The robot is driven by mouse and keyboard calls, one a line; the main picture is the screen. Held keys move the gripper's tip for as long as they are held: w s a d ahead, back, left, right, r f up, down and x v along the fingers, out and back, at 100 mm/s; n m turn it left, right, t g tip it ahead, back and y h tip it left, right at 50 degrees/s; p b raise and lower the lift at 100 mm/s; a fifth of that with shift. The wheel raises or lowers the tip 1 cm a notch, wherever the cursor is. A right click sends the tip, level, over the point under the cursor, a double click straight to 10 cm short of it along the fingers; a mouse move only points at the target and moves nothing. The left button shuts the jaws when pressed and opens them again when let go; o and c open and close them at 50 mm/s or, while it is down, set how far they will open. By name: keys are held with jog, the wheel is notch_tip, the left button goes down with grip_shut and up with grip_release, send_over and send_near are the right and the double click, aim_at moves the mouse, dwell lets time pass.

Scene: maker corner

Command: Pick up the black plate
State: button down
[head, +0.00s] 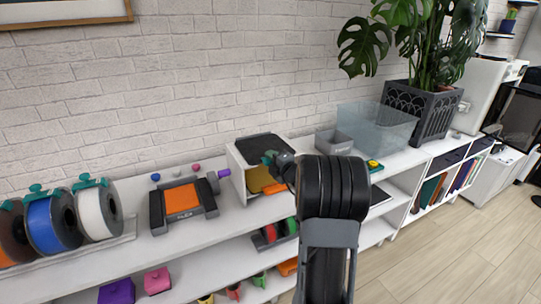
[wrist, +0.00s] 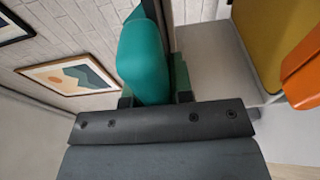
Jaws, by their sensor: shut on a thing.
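The black plate (head: 262,146) lies at the top of a white rack (head: 238,172) on the shelf top, roughly level. My gripper (head: 271,158), with teal fingertips, is at the plate's front right edge and shut on it. In the wrist view the fingers (wrist: 170,62) are close together around a thin dark edge, the black plate (wrist: 179,62) seen nearly edge-on. The near teal pad hides much of it. I cannot tell whether the plate is lifted clear of the rack.
Below the black plate the rack holds a yellow plate (head: 260,178) and an orange one (wrist: 303,72). An orange-and-black printer-like device (head: 183,202) stands to the left. A grey bin (head: 333,142) and a clear tub (head: 378,128) stand to the right, with a potted plant behind.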

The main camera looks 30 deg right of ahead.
jog(key=shift+r, duration=0.55)
notch_tip(320, 180, up, 2)
jog(key=shift+r+p, duration=0.2)
jog(key=shift+p, duration=0.1)
jog(key=s+d+r+p, duration=0.2)
jog(key=s+d+r, duration=0.5)
jog(key=s, duration=0.5)
jog(key=shift+r, duration=1.3)
jog(key=shift+s, duration=0.15)
